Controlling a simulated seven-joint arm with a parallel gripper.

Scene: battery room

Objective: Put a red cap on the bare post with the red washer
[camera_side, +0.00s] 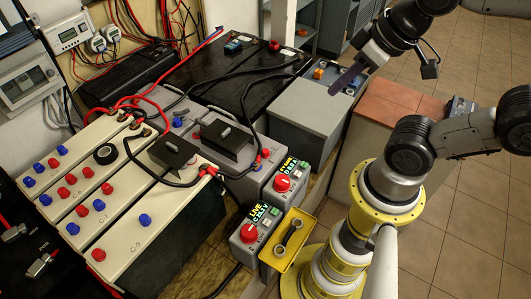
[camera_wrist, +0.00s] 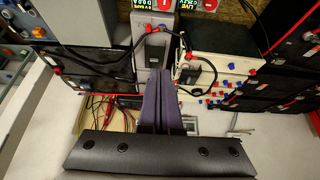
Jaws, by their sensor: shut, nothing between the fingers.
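My gripper (camera_side: 348,79) is at the upper right of the side view, above the grey battery box, with its purple fingers together and empty. In the wrist view the shut fingers (camera_wrist: 158,74) reach up the middle. Several red caps, one of them this red cap (camera_side: 98,254), and several blue caps stand on cream batteries (camera_side: 125,235) at the left of the side view. They show small in the wrist view, right of the fingers. My gripper is well apart from them. I cannot make out which post is bare with a red washer.
Black covers (camera_side: 173,151) and looping cables rise among the batteries. Two meters with red knobs, one marked LIVE (camera_side: 247,232), stand in front, beside a yellow tray (camera_side: 272,261). A grey battery box (camera_side: 305,103) and a brown-topped block (camera_side: 395,98) stand at the right.

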